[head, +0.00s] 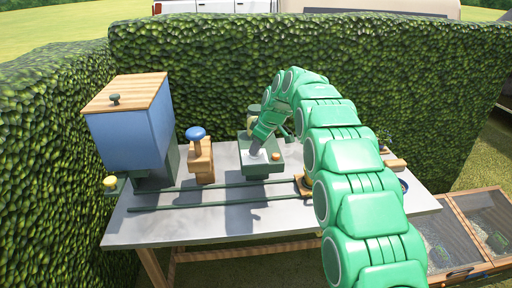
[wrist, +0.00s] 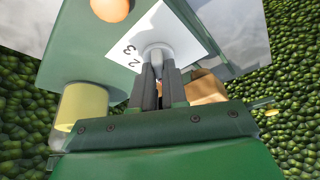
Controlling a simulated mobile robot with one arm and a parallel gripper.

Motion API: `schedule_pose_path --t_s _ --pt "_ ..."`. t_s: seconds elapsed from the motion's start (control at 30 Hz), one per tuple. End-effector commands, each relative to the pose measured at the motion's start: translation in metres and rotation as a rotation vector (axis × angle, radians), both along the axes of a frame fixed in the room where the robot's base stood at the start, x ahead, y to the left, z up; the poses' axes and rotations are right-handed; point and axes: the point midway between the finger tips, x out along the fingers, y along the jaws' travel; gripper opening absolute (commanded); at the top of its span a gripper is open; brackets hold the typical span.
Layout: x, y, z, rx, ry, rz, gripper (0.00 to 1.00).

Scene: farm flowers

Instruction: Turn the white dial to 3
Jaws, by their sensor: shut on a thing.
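The white dial (wrist: 158,52) sits on a white plate (wrist: 176,27) on top of a green box (wrist: 85,50). The numbers 2 and 3 show on the plate, to the left of the dial. My gripper (wrist: 160,72) is shut on the dial from above. In the head view, my gripper (head: 256,146) reaches down to the green box (head: 262,168) on the table. The fingers cover part of the dial, and I cannot tell which number it points to.
An orange button (head: 276,156) is on the same box. A blue hopper (head: 130,130) and a wooden stand with a blue knob (head: 196,134) stand to the left on the grey table (head: 230,222). Dark rails (head: 205,203) run along its front. Hedges (head: 200,50) rise behind and left.

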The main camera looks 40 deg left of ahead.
Motion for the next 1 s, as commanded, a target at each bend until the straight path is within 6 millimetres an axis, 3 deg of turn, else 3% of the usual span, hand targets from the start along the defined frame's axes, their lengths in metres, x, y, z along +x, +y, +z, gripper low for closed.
schedule_pose_path --t_s 0.27,1.0 --pt "-0.0008 -0.001 0.0014 0.001 -0.002 -0.18 0.0" --pt "-0.0042 0.0012 0.0015 0.004 -0.005 -0.873 0.0"
